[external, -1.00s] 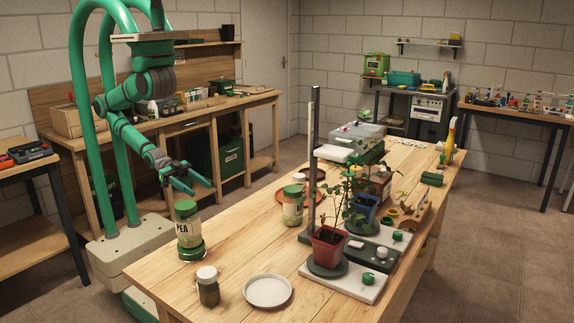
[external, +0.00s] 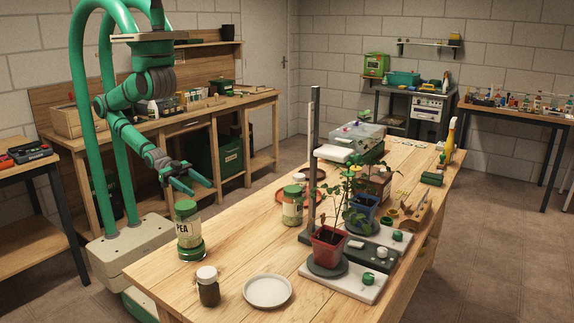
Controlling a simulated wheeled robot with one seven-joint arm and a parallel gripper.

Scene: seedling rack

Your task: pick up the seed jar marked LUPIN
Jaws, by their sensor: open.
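No label that I can read as LUPIN shows. A glass jar marked PEA (external: 189,236), with a green lid and a green band at its foot, stands upright near the table's left edge. A second green-lidded jar (external: 292,208) stands farther back, left of the grey post; its label is too small to read. A small dark jar with a white lid (external: 208,290) stands at the front; no readable label shows. My gripper (external: 202,189) is open and empty, above and behind the PEA jar and apart from it.
The wooden table (external: 240,240) has free room between the jars. A white plate (external: 267,291) lies at the front. A grey post (external: 313,150) and a potted seedling (external: 327,245) stand right of the jars. An orange-brown dish (external: 283,197) lies behind the second jar.

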